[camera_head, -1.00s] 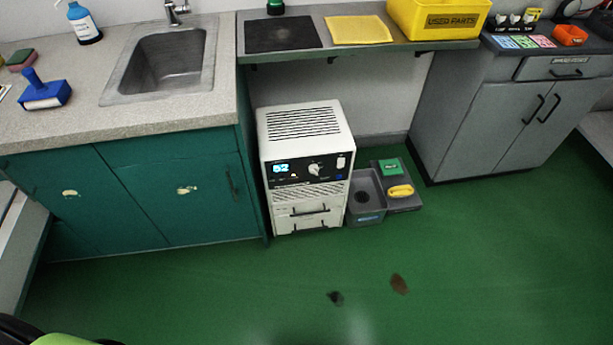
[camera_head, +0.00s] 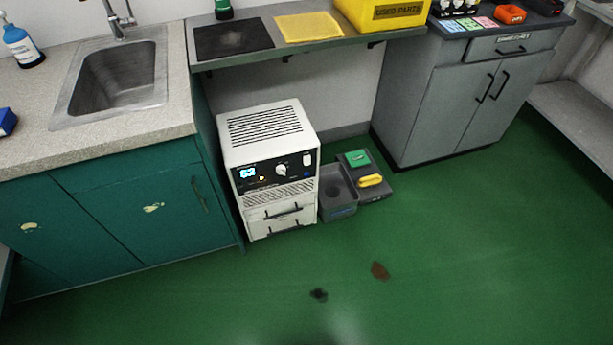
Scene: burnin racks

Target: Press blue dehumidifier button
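The dehumidifier (camera_head: 268,150) is a white box with a vented top, standing on the floor under the grey shelf. Its black front panel (camera_head: 262,178) carries a lit blue display (camera_head: 247,173), a round white knob (camera_head: 281,170) and a white switch (camera_head: 308,159). A small blue button (camera_head: 307,174) shows at the panel's lower right, below the switch. Two drawers with dark handles are in its lower front. Neither of my grippers is in view.
A grey bin (camera_head: 337,196) and a tray with a green block (camera_head: 357,158) and yellow item (camera_head: 370,180) stand right of the dehumidifier. Green cabinets (camera_head: 125,205) flank it on the left. The green floor (camera_head: 450,260) in front is open, with two dark spots.

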